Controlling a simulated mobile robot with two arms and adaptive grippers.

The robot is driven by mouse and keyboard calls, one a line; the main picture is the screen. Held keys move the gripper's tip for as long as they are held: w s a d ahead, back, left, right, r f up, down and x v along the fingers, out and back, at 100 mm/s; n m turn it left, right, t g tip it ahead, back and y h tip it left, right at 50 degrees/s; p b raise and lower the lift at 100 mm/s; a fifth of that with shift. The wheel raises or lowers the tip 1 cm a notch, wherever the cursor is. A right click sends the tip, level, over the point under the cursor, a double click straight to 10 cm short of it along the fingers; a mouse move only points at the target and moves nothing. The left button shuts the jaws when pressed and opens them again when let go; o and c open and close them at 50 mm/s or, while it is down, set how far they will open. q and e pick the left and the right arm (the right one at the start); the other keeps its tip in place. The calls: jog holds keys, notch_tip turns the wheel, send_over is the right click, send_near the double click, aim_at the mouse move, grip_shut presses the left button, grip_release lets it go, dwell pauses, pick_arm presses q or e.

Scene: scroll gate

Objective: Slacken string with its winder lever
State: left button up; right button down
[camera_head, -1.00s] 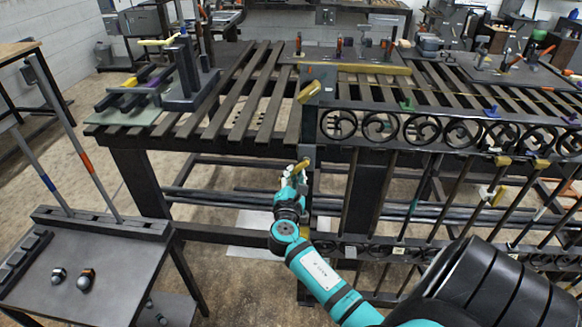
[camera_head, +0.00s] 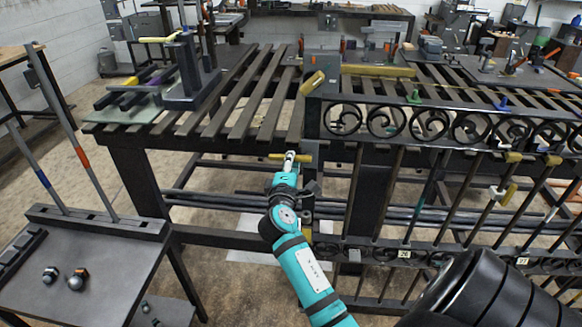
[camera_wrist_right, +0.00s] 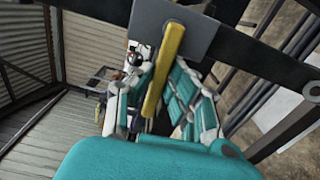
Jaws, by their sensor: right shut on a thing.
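A yellow lever (camera_head: 303,157) sticks out near the front post of the dark gate frame, just below the table's edge, and lies nearly level in the head view. My right gripper (camera_head: 289,161) is shut on this lever. In the right wrist view, the yellow lever (camera_wrist_right: 165,70) stands between the two fingers, in front of a grey plate (camera_wrist_right: 176,27). A second yellow lever (camera_head: 312,84) sits higher, on a grey block (camera_head: 320,68), tilted and untouched. I cannot make out the string for sure. My left gripper is not in view.
A scrollwork gate (camera_head: 430,122) with upright bars fills the right, close to my right arm. A slatted table (camera_head: 235,105) stands behind. A low dark table (camera_head: 110,265) with two bolts is at the left. Floor is open between them.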

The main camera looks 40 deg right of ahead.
jog(key=shift+r+m, duration=0.25)
jog(key=shift+m, duration=0.05)
jog(key=c, duration=1.3)
grip_release()
jog(key=shift+f, duration=0.15)
jog(key=v, duration=1.2)
